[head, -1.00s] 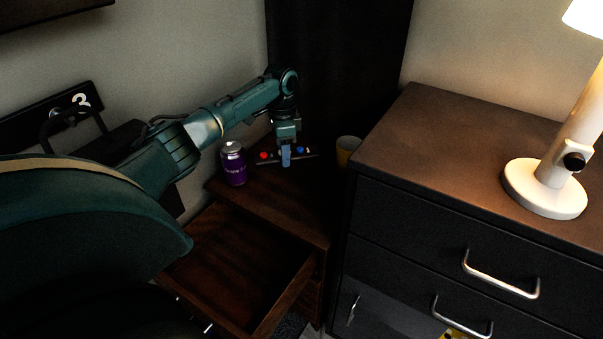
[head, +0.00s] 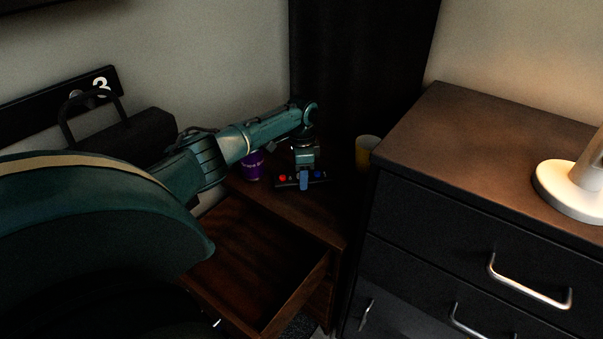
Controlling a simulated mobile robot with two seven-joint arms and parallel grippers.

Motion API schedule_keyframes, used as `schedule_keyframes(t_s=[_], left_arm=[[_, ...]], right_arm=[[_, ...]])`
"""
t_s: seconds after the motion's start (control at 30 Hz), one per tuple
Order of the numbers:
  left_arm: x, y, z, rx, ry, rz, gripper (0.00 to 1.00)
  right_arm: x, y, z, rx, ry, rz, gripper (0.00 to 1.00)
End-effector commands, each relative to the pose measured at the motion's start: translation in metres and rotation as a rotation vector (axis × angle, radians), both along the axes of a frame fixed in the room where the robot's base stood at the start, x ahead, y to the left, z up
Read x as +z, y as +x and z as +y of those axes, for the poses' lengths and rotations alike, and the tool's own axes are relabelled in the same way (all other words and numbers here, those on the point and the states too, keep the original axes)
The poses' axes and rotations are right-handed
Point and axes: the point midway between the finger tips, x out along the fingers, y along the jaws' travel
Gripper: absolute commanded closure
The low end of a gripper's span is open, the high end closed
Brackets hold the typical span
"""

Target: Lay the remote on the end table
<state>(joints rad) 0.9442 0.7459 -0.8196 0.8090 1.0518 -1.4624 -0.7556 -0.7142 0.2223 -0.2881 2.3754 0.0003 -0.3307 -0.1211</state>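The remote (head: 318,182) is a dark bar with a red button at its left end and a blue one at its right. My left gripper (head: 304,180) points down and is shut on the middle of the remote, one finger showing in front of it. Both are over the top of the brown wooden end table (head: 305,215). I cannot tell whether the remote touches the tabletop. My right gripper is not in view.
A purple can (head: 252,167), partly hidden by my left arm, stands on the end table. A yellow cup (head: 366,150) stands at its back right. The end table's drawer (head: 245,262) is pulled open and looks empty. A dark dresser (head: 480,165) with a white lamp (head: 575,190) stands to the right.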

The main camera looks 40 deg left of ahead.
Motion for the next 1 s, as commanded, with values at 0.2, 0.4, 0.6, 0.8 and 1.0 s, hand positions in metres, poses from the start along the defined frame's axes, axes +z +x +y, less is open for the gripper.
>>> schedule_keyframes(t_s=[0.2,0.4,0.6,0.8,1.0], left_arm=[[0.000,0.000,0.000,0.000,0.001,0.001,0.35],[0.000,0.000,0.000,0.000,0.001,0.001,0.31],[0.010,0.000,0.000,0.001,0.000,0.000,0.31],[0.049,0.001,0.000,-0.001,0.000,-0.003,0.31],[0.091,0.000,0.000,0.000,0.000,-0.001,0.31]], right_arm=[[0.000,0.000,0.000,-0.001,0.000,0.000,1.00],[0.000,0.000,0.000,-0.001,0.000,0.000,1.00],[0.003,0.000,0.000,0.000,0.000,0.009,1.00],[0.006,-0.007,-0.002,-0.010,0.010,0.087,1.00],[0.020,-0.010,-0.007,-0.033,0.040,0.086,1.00]])
